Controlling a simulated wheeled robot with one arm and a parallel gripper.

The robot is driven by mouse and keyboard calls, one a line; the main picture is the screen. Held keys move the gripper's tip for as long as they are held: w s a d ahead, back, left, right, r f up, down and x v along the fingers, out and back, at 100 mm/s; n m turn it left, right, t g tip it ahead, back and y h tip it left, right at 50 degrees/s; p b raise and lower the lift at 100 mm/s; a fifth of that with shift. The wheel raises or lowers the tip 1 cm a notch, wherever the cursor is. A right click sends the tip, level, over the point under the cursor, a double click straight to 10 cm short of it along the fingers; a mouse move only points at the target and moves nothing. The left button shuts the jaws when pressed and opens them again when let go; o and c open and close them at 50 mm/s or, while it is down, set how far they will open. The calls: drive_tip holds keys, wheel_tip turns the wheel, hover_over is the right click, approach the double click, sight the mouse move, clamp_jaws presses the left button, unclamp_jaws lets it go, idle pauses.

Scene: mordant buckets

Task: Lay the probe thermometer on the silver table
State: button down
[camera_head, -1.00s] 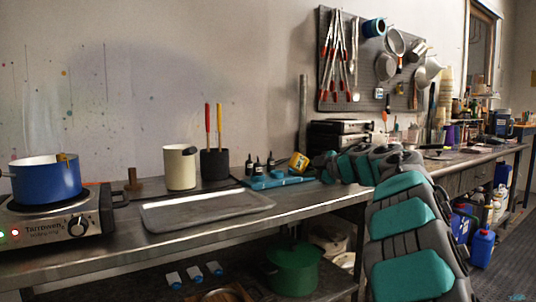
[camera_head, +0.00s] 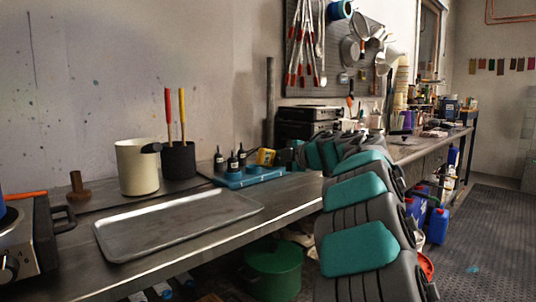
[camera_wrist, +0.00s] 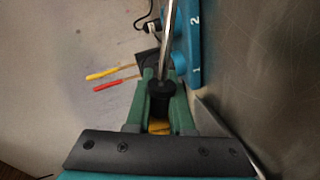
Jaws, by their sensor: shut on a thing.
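The probe thermometer is in my gripper (camera_wrist: 158,100): in the wrist view its thin metal stem (camera_wrist: 166,40) points away from a round black collar, with a bit of yellow showing between the green fingers. The fingers are shut on it. In the head view my gripper (camera_head: 288,156) is by the back of the silver table, at the right end of the blue numbered rack; a yellow piece (camera_head: 266,156) shows at its tip. The silver table (camera_head: 200,240) is a long metal bench along the wall. Whether the stem touches anything is unclear.
A grey tray (camera_head: 180,222) lies on the table. Behind it stand a cream container (camera_head: 138,168) and a black cup (camera_head: 178,160) with red and yellow handles. The blue rack (camera_head: 250,178) has small black bottles behind it. A hot plate (camera_head: 22,240) is at left. Bare tabletop lies right of the tray.

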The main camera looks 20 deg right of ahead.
sight(269, 191)
drive_tip(key=shift+f+b, duration=1.35)
drive_tip(key=shift+f, duration=1.85)
drive_tip(key=c, duration=0.7)
unclamp_jaws()
drive_tip(key=shift+f, duration=0.1)
drive_tip(key=v, duration=0.8)
drive_tip(key=shift+w, duration=0.1)
